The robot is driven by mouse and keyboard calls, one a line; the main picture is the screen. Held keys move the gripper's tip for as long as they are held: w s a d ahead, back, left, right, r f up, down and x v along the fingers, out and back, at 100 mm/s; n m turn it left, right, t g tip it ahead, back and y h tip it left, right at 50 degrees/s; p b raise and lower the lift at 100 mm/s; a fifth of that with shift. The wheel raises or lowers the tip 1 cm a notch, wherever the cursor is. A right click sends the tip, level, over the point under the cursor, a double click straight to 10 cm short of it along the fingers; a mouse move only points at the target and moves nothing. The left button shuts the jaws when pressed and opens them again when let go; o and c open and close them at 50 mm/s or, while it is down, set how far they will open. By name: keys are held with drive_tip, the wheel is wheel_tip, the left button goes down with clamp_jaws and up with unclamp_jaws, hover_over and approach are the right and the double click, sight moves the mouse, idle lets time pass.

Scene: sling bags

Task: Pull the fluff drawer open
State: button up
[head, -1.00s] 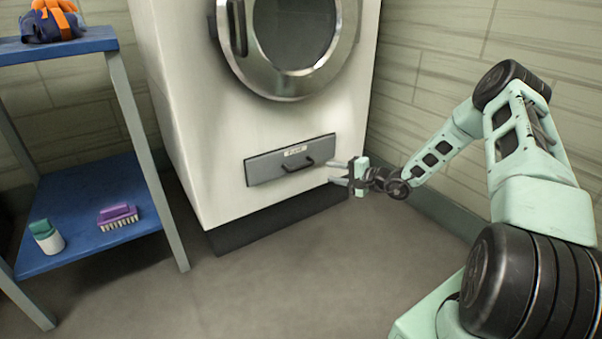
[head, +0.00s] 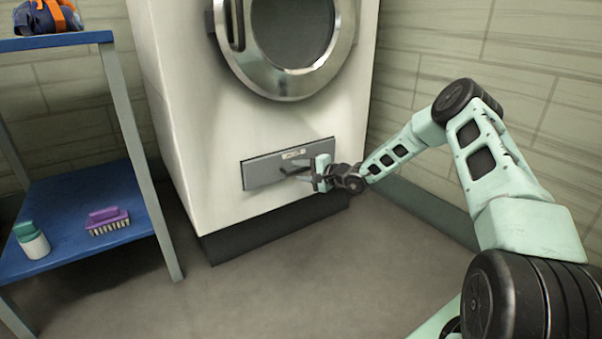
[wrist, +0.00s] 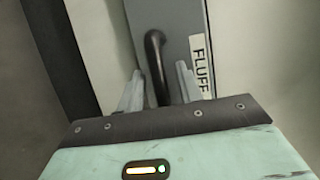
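The fluff drawer (head: 262,171) is a grey panel low on the front of the white machine, and it looks closed. Its label reads FLUFF in the wrist view (wrist: 201,62). Its dark bar handle shows in the wrist view (wrist: 157,66), running between my two fingers. My gripper (head: 306,176) is at the drawer's right part, at the handle. In the wrist view my gripper (wrist: 159,90) has its fingers apart, one on each side of the handle, with gaps visible. In the head view the gripper partly hides the handle.
The white machine (head: 175,110) has a round door (head: 290,85) above the drawer. The floor before the machine is clear.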

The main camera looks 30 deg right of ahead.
clamp_jaws()
drive_tip(key=shift+s+r+p, duration=0.1)
drive_tip(key=shift+s+p, duration=0.25)
drive_tip(key=shift+s, duration=0.1)
drive_tip(key=s+p, duration=1.2)
drive_tip(key=s, duration=0.8)
drive_tip(key=shift+s+d, duration=0.15)
drive_tip(key=shift+d, duration=0.2)
unclamp_jaws()
drive_tip(key=p+v, duration=0.6)
drive_tip(key=v, duration=1.1)
